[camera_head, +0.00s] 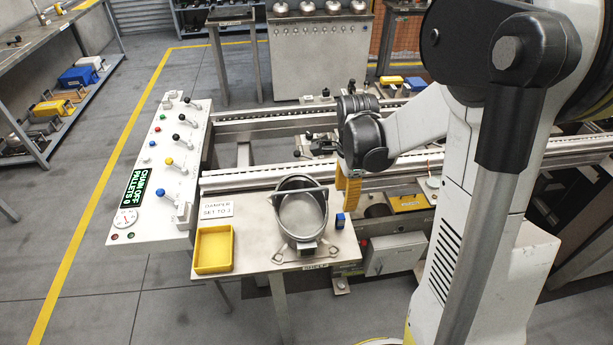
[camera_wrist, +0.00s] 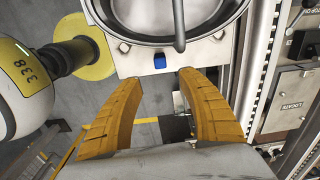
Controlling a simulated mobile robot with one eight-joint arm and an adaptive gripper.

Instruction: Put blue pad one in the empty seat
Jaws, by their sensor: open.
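A small blue pad (camera_head: 340,221) lies near the right edge of the metal shelf table, to the right of a round metal housing (camera_head: 302,214). In the wrist view the blue pad (camera_wrist: 159,61) shows just beyond the two yellow fingertips, between them. My gripper (camera_head: 347,190) is above the table's right edge, pointing down, over the pad and apart from it. In the wrist view my gripper (camera_wrist: 158,78) is open, with nothing between its fingers. I cannot make out which spot is the empty seat.
A yellow tray (camera_head: 197,250) stands at the table's left, with a sign (camera_head: 216,210) reading "DAMPER SET TO 3" behind it. The housing has an upright loop handle. A lever control panel (camera_head: 165,160) is at left; conveyor rails (camera_head: 260,178) run behind the table.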

